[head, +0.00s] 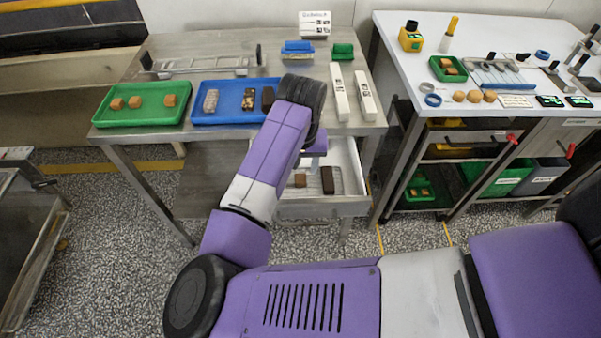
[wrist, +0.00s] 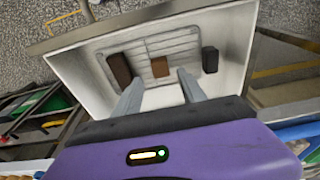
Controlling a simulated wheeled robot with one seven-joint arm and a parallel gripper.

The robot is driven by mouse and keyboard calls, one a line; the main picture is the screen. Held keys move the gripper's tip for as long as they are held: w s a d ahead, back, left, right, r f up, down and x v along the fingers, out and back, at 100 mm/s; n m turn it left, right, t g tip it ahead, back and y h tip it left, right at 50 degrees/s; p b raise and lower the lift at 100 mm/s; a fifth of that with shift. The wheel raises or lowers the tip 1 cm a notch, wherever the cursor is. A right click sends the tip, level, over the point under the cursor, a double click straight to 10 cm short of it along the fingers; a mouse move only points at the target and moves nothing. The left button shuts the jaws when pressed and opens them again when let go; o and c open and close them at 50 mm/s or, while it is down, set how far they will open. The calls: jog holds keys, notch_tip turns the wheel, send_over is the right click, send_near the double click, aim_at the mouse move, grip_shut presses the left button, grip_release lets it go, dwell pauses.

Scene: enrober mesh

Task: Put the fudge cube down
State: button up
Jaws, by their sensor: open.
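A brown fudge cube (wrist: 160,67) rests on a wire mesh (wrist: 172,45) inside a white open drawer (wrist: 234,40). In the head view the cube (head: 300,180) shows beside my arm, in the drawer (head: 350,160) under the steel table. My gripper (wrist: 157,82) is open and empty in the wrist view. Its two fingertips are spread to either side of the cube's line, just short of it, with no visible contact. In the head view my arm hides the fingers.
Above, the steel table (head: 200,55) holds a green tray (head: 105,118) of cubes and a blue tray (head: 218,88).

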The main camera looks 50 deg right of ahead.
notch_tip(320, 180, up, 7)
jog(key=s+d+r+n+t+h, duration=0.1)
jog(key=d+r+n+t+h, duration=0.1)
jog(key=d+r+h, duration=0.55)
jog(key=s+d+r+n+t+h, duration=0.15)
jog(key=d+r+h, duration=0.25)
jog(key=d, duration=0.7)
jog(key=s+a+f+n+t+y, duration=0.2)
jog(key=a+f+n+t+y, duration=0.3)
jog(key=a, duration=0.5)
jog(key=s+a+f+n+t+y, duration=0.1)
jog(key=a+f+n+t+y, duration=0.35)
jog(key=a, duration=0.55)
jog(key=s+a+m+y, duration=0.2)
jog(key=s+a+y, duration=0.1)
jog(key=s+a, duration=1.5)
jog(key=shift+s+a+m+t, duration=0.3)
jog(key=shift+s, duration=0.2)
